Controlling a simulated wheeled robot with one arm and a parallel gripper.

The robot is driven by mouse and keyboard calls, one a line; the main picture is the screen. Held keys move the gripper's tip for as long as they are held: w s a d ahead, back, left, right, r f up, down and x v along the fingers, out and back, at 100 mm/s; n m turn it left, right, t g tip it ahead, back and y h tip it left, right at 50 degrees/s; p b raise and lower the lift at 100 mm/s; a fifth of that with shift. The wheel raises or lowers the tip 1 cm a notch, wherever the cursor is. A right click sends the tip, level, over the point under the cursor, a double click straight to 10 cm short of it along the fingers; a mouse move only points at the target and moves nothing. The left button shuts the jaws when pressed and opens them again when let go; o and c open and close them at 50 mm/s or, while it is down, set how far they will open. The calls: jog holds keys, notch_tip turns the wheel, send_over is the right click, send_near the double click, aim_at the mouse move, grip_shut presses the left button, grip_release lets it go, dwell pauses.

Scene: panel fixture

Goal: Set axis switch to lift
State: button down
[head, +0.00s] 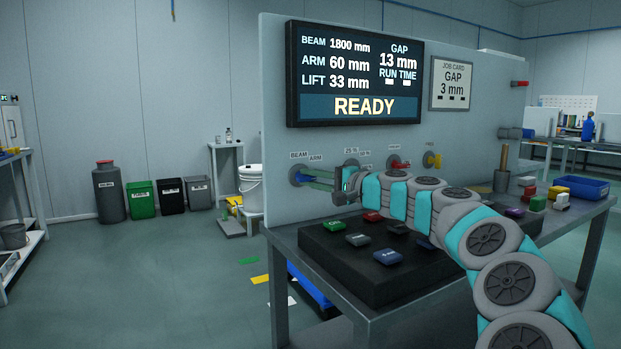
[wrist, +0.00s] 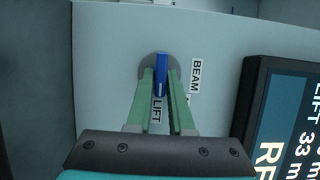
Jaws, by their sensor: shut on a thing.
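The axis switch is a blue knob (wrist: 161,72) on a round grey plate on the upright panel. In the wrist view my gripper (wrist: 161,85) has its two green fingers on either side of the knob, shut on it. A pale mark on the knob's near end lies close to the LIFT label (wrist: 157,110), which shows between the fingers. The BEAM label (wrist: 196,77) is to the right; the ARM label is mostly hidden there. In the head view my gripper (head: 303,177) reaches the switch plate (head: 294,176) at the panel's left, below the BEAM and ARM labels (head: 306,157).
The display (head: 355,75) reads READY, with LIFT 33 mm and GAP 13 mm. A job card (head: 452,83) reads GAP 3 mm. Red (head: 400,164) and yellow (head: 432,160) controls sit right on the panel. A black box with coloured buttons (head: 388,256) lies below my arm.

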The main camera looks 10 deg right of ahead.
jog(key=shift+d, duration=0.1)
jog(key=c, duration=0.9)
grip_release()
jog(key=v, duration=0.7)
jog(key=shift+s+d, duration=0.25)
jog(key=shift+s, duration=0.05)
